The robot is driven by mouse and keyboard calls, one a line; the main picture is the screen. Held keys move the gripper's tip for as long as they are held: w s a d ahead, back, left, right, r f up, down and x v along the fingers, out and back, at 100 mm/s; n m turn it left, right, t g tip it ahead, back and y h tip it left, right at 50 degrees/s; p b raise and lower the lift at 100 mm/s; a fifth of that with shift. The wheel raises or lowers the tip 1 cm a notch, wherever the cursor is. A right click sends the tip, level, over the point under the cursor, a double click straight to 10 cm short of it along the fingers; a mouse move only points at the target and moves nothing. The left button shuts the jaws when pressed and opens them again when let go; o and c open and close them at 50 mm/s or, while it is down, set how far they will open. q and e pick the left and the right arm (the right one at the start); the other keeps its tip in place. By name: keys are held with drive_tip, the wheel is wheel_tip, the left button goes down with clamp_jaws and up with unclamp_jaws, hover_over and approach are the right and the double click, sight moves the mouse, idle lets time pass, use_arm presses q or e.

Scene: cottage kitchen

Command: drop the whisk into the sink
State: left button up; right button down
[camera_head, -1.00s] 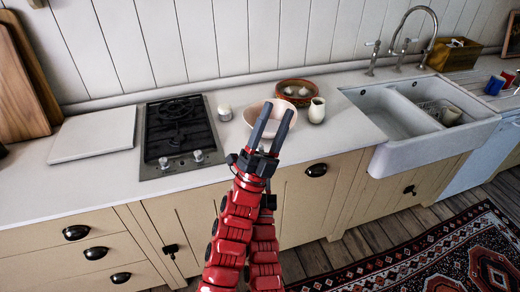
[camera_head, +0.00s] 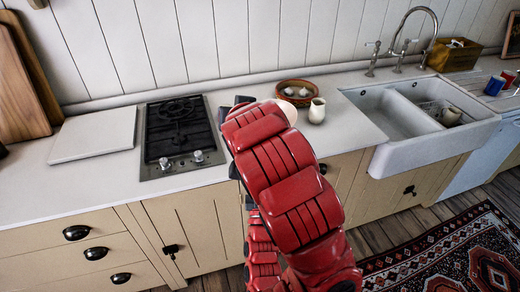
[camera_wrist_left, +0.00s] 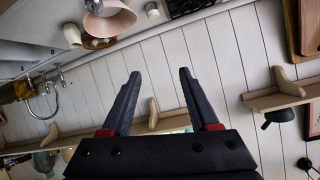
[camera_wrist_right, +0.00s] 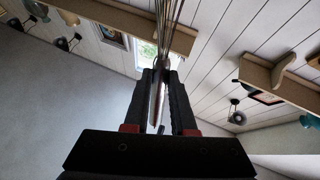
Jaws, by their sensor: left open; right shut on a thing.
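The whisk (camera_wrist_right: 168,25) shows in the right wrist view, its wires fanning past the top edge. My right gripper (camera_wrist_right: 160,75) is shut on its handle. In the head view neither the whisk nor my right gripper can be made out. My left gripper (camera_wrist_left: 158,75) is open and empty in the left wrist view, with the pink bowl (camera_wrist_left: 112,20) beyond it to the upper left. In the head view my red arm covers most of this bowl (camera_head: 286,108). The white double sink (camera_head: 425,155) is at the right, clear of my arms.
A cream jug (camera_head: 317,110) and a brown dish (camera_head: 297,86) of bulbs stand left of the sink. A tap (camera_head: 428,45) rises behind it. A hob (camera_head: 180,135) is further left.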

use_arm(q)
drive_tip(key=s+d+f+g+h, duration=0.3)
drive_tip(key=s+d+f, duration=0.2)
drive_tip(key=s+f, duration=0.1)
drive_tip(key=x, duration=1)
drive_tip(key=shift+w+d+f, duration=0.1)
drive_tip(key=shift+w+f, duration=0.1)
drive_tip(key=shift+w, duration=0.15)
drive_tip(key=shift+w+d+f, duration=0.1)
drive_tip(key=shift+w+f, duration=0.25)
drive_tip(key=shift+w, duration=0.05)
clamp_jaws()
use_arm(e)
drive_tip(key=c, duration=0.7)
unclamp_jaws()
drive_tip(key=shift+o, duration=0.2)
